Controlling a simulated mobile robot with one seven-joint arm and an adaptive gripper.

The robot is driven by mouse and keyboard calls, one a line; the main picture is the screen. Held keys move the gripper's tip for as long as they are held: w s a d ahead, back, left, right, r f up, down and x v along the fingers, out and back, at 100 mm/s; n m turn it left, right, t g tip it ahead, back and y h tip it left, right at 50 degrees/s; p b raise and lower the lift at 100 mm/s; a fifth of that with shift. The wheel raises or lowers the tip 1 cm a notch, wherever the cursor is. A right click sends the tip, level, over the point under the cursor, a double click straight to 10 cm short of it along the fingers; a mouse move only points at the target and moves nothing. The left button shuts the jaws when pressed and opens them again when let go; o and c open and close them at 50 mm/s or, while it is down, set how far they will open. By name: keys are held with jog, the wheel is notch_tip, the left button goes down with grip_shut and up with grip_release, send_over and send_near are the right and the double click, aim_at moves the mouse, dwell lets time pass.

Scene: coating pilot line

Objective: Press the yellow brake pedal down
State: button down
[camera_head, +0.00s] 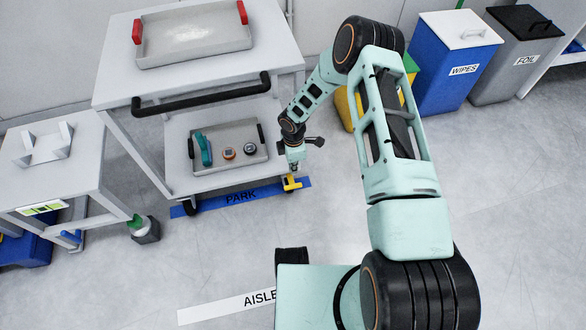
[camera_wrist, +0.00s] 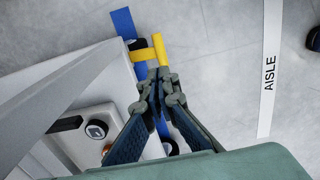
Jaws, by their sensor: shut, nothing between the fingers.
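The yellow brake pedal (camera_head: 292,184) sticks out low by the front right wheel of the white cart (camera_head: 200,84), over the blue floor strip. In the wrist view the pedal (camera_wrist: 160,47) is a yellow bar with a crosspiece, just beyond the fingertips. My gripper (camera_head: 293,168) is shut and empty, pointing down, directly above the pedal in the head view. In the wrist view its fingertips (camera_wrist: 158,74) are together at the near end of the yellow bar. I cannot tell whether they touch it.
The cart's lower shelf holds a grey tray (camera_head: 265,150) with several small items, left of my gripper. A blue PARK strip (camera_head: 215,204) lies under the cart's front. Blue WIPES (camera_head: 440,85) and grey FOIL (camera_head: 495,85) bins stand right. The floor in front is mostly clear.

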aim_at(293, 186)
notch_tip(293, 186, down, 11)
jog(key=b, duration=0.3)
jog(key=shift+w+r, duration=0.1)
jog(key=shift+s, duration=0.2)
